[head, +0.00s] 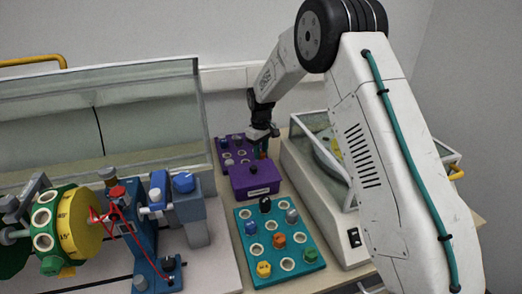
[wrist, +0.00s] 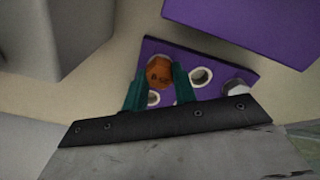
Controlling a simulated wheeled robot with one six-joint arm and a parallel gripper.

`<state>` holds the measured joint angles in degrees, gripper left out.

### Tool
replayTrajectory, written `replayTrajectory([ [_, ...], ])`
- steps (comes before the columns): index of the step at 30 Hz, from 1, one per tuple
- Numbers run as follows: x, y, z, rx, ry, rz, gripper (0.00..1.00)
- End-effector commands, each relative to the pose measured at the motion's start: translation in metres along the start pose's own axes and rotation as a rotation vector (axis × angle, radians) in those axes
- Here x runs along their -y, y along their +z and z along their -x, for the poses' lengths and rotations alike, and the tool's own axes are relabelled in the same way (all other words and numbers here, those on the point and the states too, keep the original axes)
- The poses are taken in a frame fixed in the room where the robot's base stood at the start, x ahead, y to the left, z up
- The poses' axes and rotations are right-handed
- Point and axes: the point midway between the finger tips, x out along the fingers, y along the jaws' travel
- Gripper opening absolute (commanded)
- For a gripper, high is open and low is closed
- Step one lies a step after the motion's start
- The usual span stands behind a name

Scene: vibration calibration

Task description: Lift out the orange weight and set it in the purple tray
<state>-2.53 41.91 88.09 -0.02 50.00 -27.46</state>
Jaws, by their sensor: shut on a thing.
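My gripper (wrist: 158,80) has green fingers and is shut on an orange weight (wrist: 159,71), whose top carries dark marking. In the wrist view the weight is over one end of the purple tray (wrist: 215,69); I cannot tell whether it is seated in a hole or just above. In the head view my gripper (head: 262,153) points down at the right end of the purple tray (head: 221,142), behind a purple box, and the held weight is mostly hidden. Another orange weight (head: 279,240) sits in the middle of the teal tray (head: 246,270).
The purple box (head: 255,180) with a black knob stands close in front of the purple tray. The teal tray holds several coloured weights. A pale machine with a clear lid (head: 303,165) stands right; a yellow-wheeled rig (head: 80,224) and clear screen (head: 150,125) stand left.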

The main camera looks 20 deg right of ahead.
Motion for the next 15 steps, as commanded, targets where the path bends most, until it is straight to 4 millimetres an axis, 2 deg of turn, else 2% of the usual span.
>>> replayTrajectory([
  [4,0.0,0.0001,-0.0023,0.0,0.0,0.0,0.06],
  [5,0.0,0.0001,-0.0021,0.0,0.0,0.0,0.33],
  [7,0.0001,0.0001,-0.002,0.0,0.0,0.0,0.52],
  [15,0.0,0.0001,-0.0016,0.0,0.0,0.0,0.53],
])
